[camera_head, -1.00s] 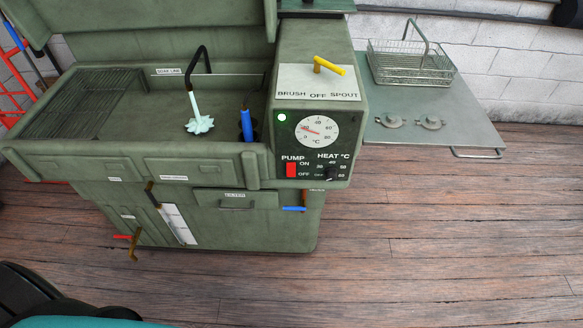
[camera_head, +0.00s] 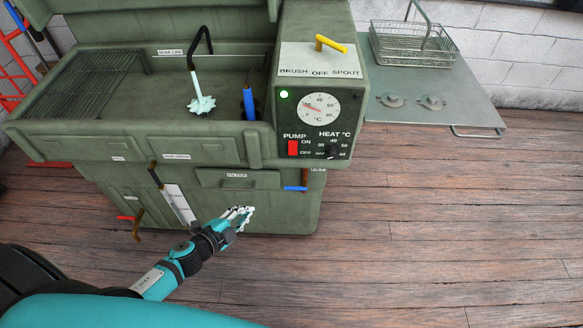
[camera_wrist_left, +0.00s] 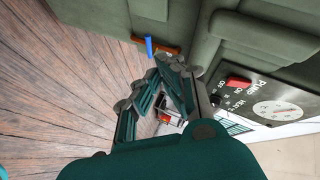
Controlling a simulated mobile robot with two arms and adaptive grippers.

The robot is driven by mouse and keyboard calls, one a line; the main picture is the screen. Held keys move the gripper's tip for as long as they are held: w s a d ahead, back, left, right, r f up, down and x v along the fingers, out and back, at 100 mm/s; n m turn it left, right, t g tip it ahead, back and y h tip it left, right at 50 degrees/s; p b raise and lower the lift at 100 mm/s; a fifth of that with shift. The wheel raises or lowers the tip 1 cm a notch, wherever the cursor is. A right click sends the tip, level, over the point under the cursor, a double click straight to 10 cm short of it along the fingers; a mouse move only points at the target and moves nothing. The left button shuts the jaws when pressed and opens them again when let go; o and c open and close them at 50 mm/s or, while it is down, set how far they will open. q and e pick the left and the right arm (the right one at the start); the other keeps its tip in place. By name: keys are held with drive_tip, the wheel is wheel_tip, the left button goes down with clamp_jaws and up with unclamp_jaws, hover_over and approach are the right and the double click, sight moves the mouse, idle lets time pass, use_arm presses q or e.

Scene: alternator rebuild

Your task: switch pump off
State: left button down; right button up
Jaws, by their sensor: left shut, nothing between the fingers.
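The red pump switch (camera_head: 292,147) sits on the black control panel below the gauge, beside the ON and OFF labels. A green lamp (camera_head: 283,95) is lit at the panel's upper left. The switch also shows in the left wrist view (camera_wrist_left: 238,82), to the right of the fingers. My left gripper (camera_head: 243,212) is shut and empty, in front of the cabinet's lower face, below and left of the switch and apart from it. It also shows in the left wrist view (camera_wrist_left: 165,75). My right gripper is not in view.
The heat knob (camera_head: 333,151) is just right of the switch. A blue-handled lever (camera_head: 296,188) sticks out below the panel. The filter drawer (camera_head: 238,179) is above my left gripper. A side shelf (camera_head: 450,100) holds a wire basket (camera_head: 412,45). The floor at right is clear.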

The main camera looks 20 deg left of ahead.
sight(293, 147)
use_arm(q)
drive_tip(key=d+r+m+h, duration=0.2)
drive_tip(key=d+r+m, duration=0.1)
drive_tip(key=r, duration=0.3)
drive_tip(key=d+r+m+h, duration=0.2)
drive_tip(key=d+r+m, duration=0.1)
drive_tip(key=r, duration=0.4)
drive_tip(key=shift+w+r+m+t, duration=0.15)
drive_tip(key=shift+w+m+t, duration=0.15)
drive_tip(key=shift+t, duration=0.1)
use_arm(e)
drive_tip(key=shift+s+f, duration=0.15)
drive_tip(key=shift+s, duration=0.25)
use_arm(q)
drive_tip(key=shift+w+d, duration=0.1)
drive_tip(key=w+a+x, duration=0.1)
drive_tip(key=a+x, duration=0.1)
drive_tip(key=x, duration=1)
drive_tip(key=shift+w+f, duration=0.25)
drive_tip(key=shift+w, duration=0.2)
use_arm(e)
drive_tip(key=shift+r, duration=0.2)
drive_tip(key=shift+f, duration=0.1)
use_arm(q)
drive_tip(key=shift+f+b, duration=0.2)
drive_tip(key=shift+b, duration=0.7)
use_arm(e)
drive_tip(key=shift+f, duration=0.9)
